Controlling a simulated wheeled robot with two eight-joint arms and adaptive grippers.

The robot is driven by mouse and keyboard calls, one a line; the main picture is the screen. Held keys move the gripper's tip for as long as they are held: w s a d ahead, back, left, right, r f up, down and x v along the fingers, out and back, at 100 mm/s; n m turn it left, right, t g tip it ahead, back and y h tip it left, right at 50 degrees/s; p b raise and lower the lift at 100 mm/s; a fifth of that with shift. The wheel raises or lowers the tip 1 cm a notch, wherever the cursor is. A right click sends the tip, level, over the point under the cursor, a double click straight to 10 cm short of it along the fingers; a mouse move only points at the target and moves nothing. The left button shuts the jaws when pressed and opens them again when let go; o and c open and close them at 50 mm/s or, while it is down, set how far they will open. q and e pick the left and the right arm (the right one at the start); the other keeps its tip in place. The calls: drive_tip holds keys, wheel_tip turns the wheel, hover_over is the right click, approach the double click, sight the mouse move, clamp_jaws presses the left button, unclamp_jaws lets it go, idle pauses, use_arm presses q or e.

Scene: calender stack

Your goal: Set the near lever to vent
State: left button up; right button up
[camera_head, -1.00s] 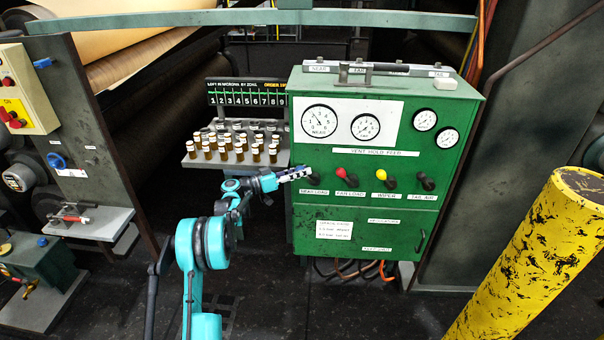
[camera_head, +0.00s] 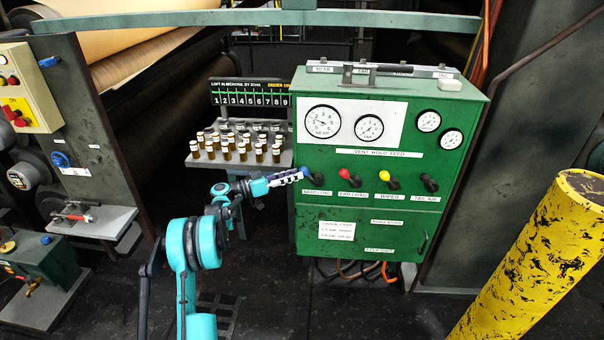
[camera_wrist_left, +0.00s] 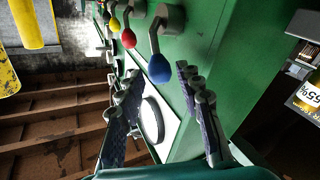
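The near lever (camera_head: 317,178) is the leftmost of the levers on the green panel (camera_head: 385,235), above the NEAR LOAD label. Its blue knob (camera_wrist_left: 158,69) is clear in the left wrist view and points toward the gripper. In the head view the knob is partly covered by my left gripper (camera_head: 294,177). The left gripper is open, with its two fingers apart on either side of the knob's end. I cannot tell whether either finger touches it. A strip above the levers reads VENT HOLD FEED (camera_head: 388,153). My right gripper is not in view.
Red (camera_head: 344,173), yellow (camera_head: 384,175) and black (camera_head: 424,177) knobs stand to the right in the same row. Round gauges (camera_head: 322,121) sit above. A shelf of small brown bottles (camera_head: 242,151) stands left of the panel. A yellow post (camera_head: 540,255) rises at right.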

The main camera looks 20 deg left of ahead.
use_arm(q)
drive_tip(key=v, duration=0.7)
drive_tip(key=shift+s+a, duration=0.25)
drive_tip(key=shift+a, duration=0.05)
drive_tip(key=s+d+r+n+g+y, duration=0.1)
drive_tip(key=s+d+r+g+y, duration=0.15)
drive_tip(key=d, duration=0.45)
drive_tip(key=s+d+r+n+g+y, duration=0.1)
drive_tip(key=s+d+r, duration=0.1)
drive_tip(key=s+d, duration=0.3)
drive_tip(key=s+d+r+n+g+y, duration=0.1)
drive_tip(key=s+d+r+g+y, duration=0.1)
drive_tip(key=d, duration=0.6)
drive_tip(key=s+d+f+n+y, duration=0.1)
drive_tip(key=s+f+y, duration=0.2)
drive_tip(key=s, duration=1.1)
drive_tip(key=s+d+f+n+y, duration=0.1)
drive_tip(key=s+y, duration=0.4)
drive_tip(key=s, duration=0.8)
wheel_tip(320, 180, down, 2)
drive_tip(key=shift+s+d+f, duration=0.1)
drive_tip(key=shift+s+d, duration=0.3)
drive_tip(key=shift+d, duration=0.3)
